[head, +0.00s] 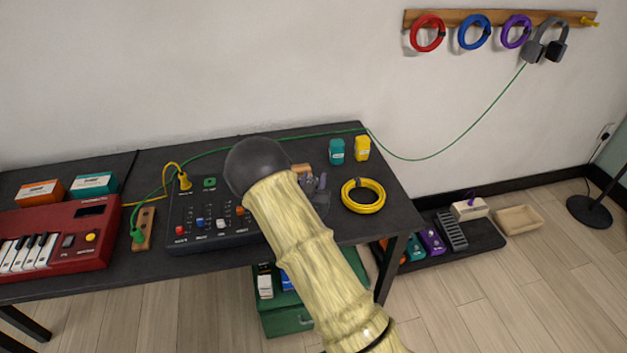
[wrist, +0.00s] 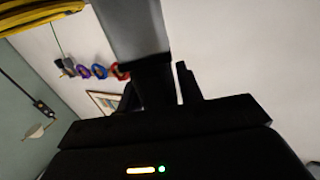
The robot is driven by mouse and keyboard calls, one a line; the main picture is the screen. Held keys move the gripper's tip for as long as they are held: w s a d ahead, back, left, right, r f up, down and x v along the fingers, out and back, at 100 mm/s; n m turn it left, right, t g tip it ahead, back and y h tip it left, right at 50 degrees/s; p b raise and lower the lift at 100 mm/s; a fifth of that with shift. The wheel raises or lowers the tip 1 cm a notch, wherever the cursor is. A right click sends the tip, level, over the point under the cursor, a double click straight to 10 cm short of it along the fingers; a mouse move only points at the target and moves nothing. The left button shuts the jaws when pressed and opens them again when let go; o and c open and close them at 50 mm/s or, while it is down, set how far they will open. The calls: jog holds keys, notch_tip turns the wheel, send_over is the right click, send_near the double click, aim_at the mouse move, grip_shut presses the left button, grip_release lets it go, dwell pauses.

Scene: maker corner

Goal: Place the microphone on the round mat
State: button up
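I cannot make out the microphone for sure. In the head view, a bamboo-patterned arm link of mine with a dark rounded end covers the middle of the table. Just right of it, a small grey and purplish shape (head: 318,183) shows in part, above a dark rounded patch (head: 321,204). I cannot tell whether these are the microphone, my gripper or the round mat. The wrist view shows my gripper (wrist: 170,85), black, with a pale grey block (wrist: 133,30) over one finger. Whether it holds this block is unclear.
The black table (head: 398,212) carries a red keyboard (head: 62,240), a mixer (head: 200,222), a yellow cable coil (head: 363,196), and teal (head: 336,151) and yellow (head: 362,148) bottles. A green cable crosses the back. A green box (head: 288,318) stands below. A wall rail (head: 455,17) holds rings and headphones.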

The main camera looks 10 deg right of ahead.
jog(key=shift+o, duration=1.1)
jog(key=shift+r, duration=0.15)
jog(key=b+v, duration=0.1)
jog(key=v, duration=1.1)
